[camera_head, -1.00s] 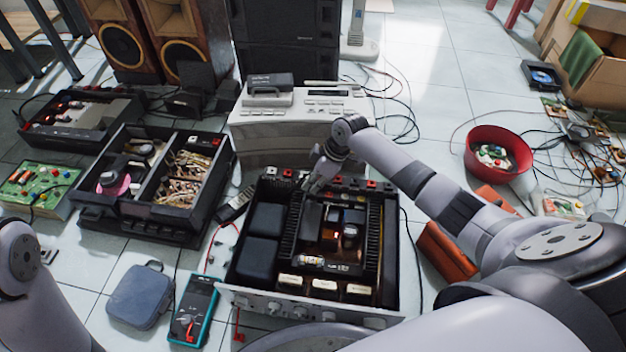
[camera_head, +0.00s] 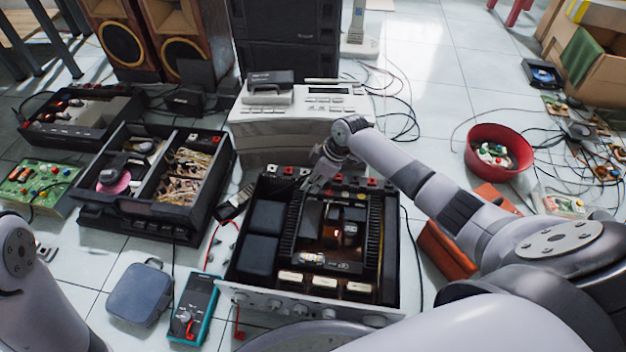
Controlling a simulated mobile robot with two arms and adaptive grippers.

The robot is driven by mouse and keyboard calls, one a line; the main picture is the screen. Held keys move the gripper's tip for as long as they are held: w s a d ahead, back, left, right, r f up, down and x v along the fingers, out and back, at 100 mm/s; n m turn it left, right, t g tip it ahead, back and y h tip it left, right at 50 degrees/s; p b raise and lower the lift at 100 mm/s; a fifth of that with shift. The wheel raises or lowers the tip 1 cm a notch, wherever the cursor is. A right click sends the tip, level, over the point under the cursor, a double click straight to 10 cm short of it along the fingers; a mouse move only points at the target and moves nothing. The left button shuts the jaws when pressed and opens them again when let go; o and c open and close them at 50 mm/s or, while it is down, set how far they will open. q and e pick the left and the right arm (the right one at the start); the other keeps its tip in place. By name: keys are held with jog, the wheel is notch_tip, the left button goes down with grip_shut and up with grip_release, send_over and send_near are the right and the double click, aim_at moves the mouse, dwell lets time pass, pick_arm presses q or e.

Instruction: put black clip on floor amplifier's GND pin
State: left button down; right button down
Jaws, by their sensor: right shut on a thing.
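The floor amplifier (camera_head: 265,250) stands open-topped in the middle, its knobbed front toward me. Red and dark terminals run along its back edge; the GND pin cannot be singled out at this size. My right gripper (camera_head: 313,184) comes in from the right over the amplifier and points down at that back edge, left of the red terminals. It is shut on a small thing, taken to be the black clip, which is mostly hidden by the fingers. Whether the clip touches a pin cannot be told. My left arm shows at the left edge, but its gripper is outside the picture.
A white device (camera_head: 275,125) stands close behind the amplifier. A black open unit (camera_head: 130,215) is at left, a teal multimeter (camera_head: 193,308) and blue pouch (camera_head: 140,292) at front left. An orange box (camera_head: 446,250) and red bowl (camera_head: 498,150) are at right.

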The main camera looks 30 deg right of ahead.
jog(key=shift+d+f, duration=0.1)
jog(key=shift+d, duration=0.1)
jog(key=c, duration=1.5)
grip_release()
jog(key=shift+o, duration=0.2)
jog(key=v, duration=1.2)
jog(key=shift+w+a, duration=0.1)
jog(key=shift+a, duration=0.05)
